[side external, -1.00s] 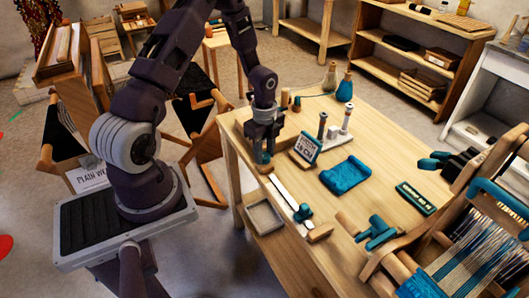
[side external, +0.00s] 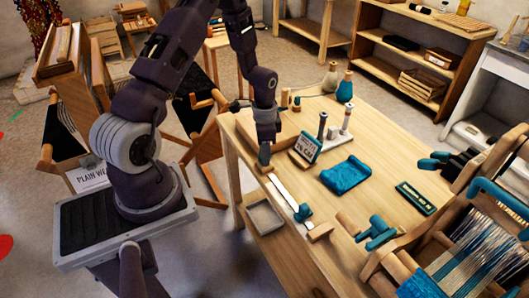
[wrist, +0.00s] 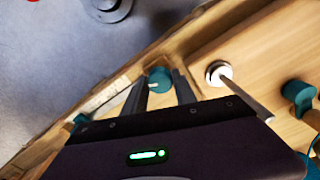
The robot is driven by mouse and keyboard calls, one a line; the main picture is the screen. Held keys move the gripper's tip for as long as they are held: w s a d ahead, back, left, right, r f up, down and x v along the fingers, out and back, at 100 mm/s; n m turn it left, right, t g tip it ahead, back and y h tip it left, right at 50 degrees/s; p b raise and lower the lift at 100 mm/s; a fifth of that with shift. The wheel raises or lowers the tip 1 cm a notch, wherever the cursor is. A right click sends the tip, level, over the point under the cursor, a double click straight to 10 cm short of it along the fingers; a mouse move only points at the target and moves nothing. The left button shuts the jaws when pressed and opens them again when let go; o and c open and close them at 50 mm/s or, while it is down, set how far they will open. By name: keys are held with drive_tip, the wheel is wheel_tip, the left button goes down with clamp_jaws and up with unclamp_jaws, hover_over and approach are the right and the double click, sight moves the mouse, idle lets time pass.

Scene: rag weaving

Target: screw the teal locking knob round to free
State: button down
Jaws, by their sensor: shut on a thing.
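A round teal knob (wrist: 159,78) shows between the two fingers of my gripper (wrist: 160,90) in the wrist view. My gripper is shut on this knob. In the side view my gripper (side external: 265,157) points straight down at the far left end of a pale measuring strip (side external: 290,193) along the table's near edge. The knob is hidden behind the fingers there. A smaller teal piece (side external: 303,212) sits at the strip's other end, apart from my gripper.
A small sign (side external: 306,147) and a wooden block stand close to the right of my gripper. Beyond are a blue folded cloth (side external: 345,174), a post stand (side external: 338,133) and bottles (side external: 345,88). A loom (side external: 475,255) fills the right. The table's near edge is close.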

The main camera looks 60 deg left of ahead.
drive_tip(key=n, duration=0.4)
drive_tip(key=shift+n, duration=0.3)
drive_tip(key=n, duration=0.5)
drive_tip(key=shift+w, duration=0.1)
drive_tip(key=n, duration=0.5)
drive_tip(key=shift+n, duration=0.4)
drive_tip(key=n, duration=0.4)
drive_tip(key=shift+n, duration=0.4)
drive_tip(key=c, duration=1)
unclamp_jaws()
wheel_tip(320, 180, up, 7)
drive_tip(key=shift+r, duration=0.1)
